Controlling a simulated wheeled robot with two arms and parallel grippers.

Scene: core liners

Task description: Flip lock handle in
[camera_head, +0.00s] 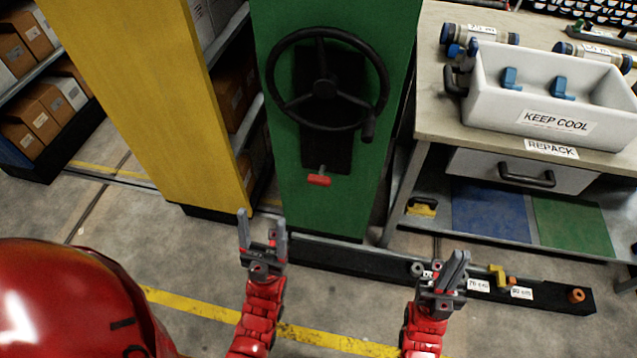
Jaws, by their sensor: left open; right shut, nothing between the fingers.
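A small red lock handle (319,180) sticks out low on the front of the green panel (283,105). It sits at the lower end of a black plate, below a black handwheel (327,79) with a knob at its lower right. My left gripper (262,228) is open and empty, lower left of the red handle and apart from it. My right gripper (455,267) is shut with nothing in it, farther to the lower right, in front of the workbench. Neither gripper touches the handle.
A yellow panel (140,85) stands left of the green one, with box shelves beside it. A workbench (432,122) on the right carries a white KEEP COOL tub (490,92). A dark low rail (350,262) with labels runs along the floor. Open floor lies in front.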

